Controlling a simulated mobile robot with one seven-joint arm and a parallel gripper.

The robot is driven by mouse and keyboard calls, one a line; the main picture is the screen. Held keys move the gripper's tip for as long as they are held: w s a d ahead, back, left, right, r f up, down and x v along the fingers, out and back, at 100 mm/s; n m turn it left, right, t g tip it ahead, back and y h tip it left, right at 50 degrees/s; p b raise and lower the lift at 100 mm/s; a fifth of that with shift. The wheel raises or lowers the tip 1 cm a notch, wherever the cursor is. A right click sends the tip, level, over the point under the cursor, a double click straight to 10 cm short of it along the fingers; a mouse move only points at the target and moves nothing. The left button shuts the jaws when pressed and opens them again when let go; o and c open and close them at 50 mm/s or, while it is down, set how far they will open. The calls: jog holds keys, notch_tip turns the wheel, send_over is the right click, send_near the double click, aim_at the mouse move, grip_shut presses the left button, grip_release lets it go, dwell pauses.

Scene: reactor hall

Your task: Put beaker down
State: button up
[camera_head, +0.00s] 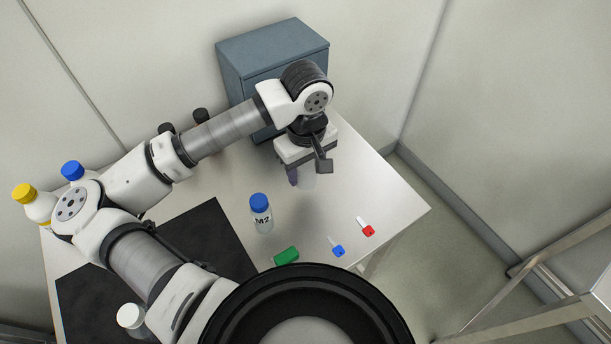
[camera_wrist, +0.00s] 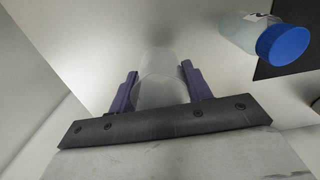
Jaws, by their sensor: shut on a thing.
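My gripper (camera_wrist: 159,70) is shut on a clear beaker (camera_wrist: 160,88), which stands between its two purple fingers in the wrist view. In the head view my gripper (camera_head: 304,172) points down over the right back part of the white table (camera_head: 385,205), in front of a blue-grey cabinet. The beaker is pale and mostly hidden there. I cannot tell whether its base touches the table top.
The blue-capped bottle marked M2 (camera_head: 261,213) stands in front of my gripper. A green block (camera_head: 286,256), a blue key-like piece (camera_head: 338,250) and a red one (camera_head: 367,229) lie near the front edge. The blue-grey cabinet (camera_head: 250,52) stands behind. A black mat (camera_head: 215,232) lies left.

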aim_at(306, 179)
notch_tip(306, 179, down, 5)
jog(key=shift+r+p, duration=0.2)
jog(key=shift+p, duration=0.25)
jog(key=shift+f, duration=0.2)
jog(key=shift+f+b, duration=0.2)
jog(key=shift+b, duration=0.2)
jog(key=o, duration=1.1)
jog(key=shift+c, duration=0.2)
jog(key=shift+r, duration=0.15)
jog(key=shift+r+p, duration=0.2)
jog(key=shift+p, duration=0.3)
jog(key=shift+r+b, duration=0.25)
jog(key=shift+b, duration=0.1)
notch_tip(306, 179, up, 11)
jog(key=b, duration=0.2)
jog(key=shift+r+b, duration=0.15)
jog(key=shift+b, duration=0.25)
